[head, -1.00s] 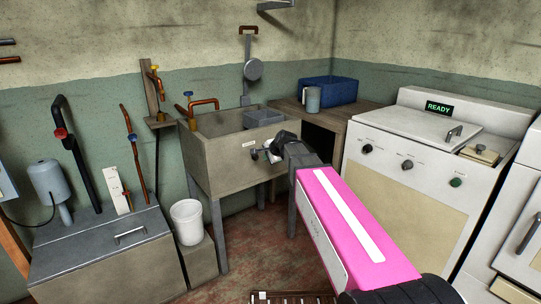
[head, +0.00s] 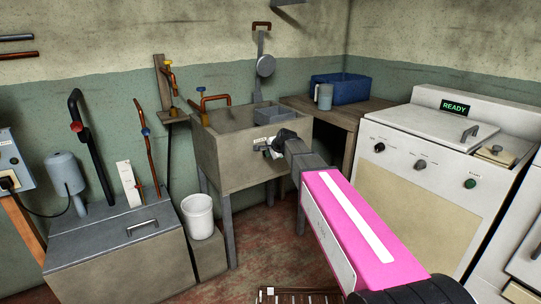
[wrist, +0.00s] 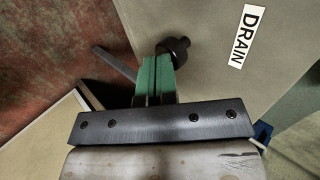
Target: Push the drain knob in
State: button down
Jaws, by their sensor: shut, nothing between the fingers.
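The stone sink (head: 230,165) stands at the back corner in the head view, with a label on its front wall. In the wrist view, the white DRAIN label (wrist: 242,37) is on the grey sink front. The black drain knob (wrist: 179,46) stands out from that wall, left of the label. My gripper (wrist: 157,60) has its green fingers shut with nothing between them, their tips at or very near the knob. I cannot tell whether they touch. In the head view my gripper (head: 268,152) is at the sink front and hides the knob.
A wooden table (head: 325,113) beside the sink holds a blue bin (head: 345,88) and a grey jug (head: 324,97). A white bucket (head: 198,215) and a grey chest (head: 115,245) stand at left. The floor below the sink looks open.

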jog(key=shift+w+a, duration=0.5)
jog(key=shift+w, duration=0.3)
jog(key=shift+w+a, duration=0.5)
jog(key=shift+w, duration=0.3)
jog(key=shift+s+d, duration=0.2)
jog(key=shift+s, duration=0.2)
jog(key=s+d+f+v, duration=0.1)
jog(key=f+v, duration=0.1)
jog(key=v, duration=1.1)
jog(key=s+d+f+n+g+h, duration=0.1)
jog(key=s+d+f+n+g, duration=0.1)
jog(key=s+d+f, duration=0.3)
jog(key=s+d+f+n+g+h, duration=0.2)
jog(key=s+d+f+n, duration=0.3)
jog(key=s+f, duration=0.6)
jog(key=s+d+f+n+g+h, duration=0.2)
jog(key=s+d+f, duration=0.4)
jog(key=s+f, duration=0.3)
jog(key=shift+d+f+n+g, duration=0.4)
jog(key=shift+f+n+g, duration=0.3)
jog(key=shift+n, duration=0.4)
jog(key=shift+r, duration=0.1)
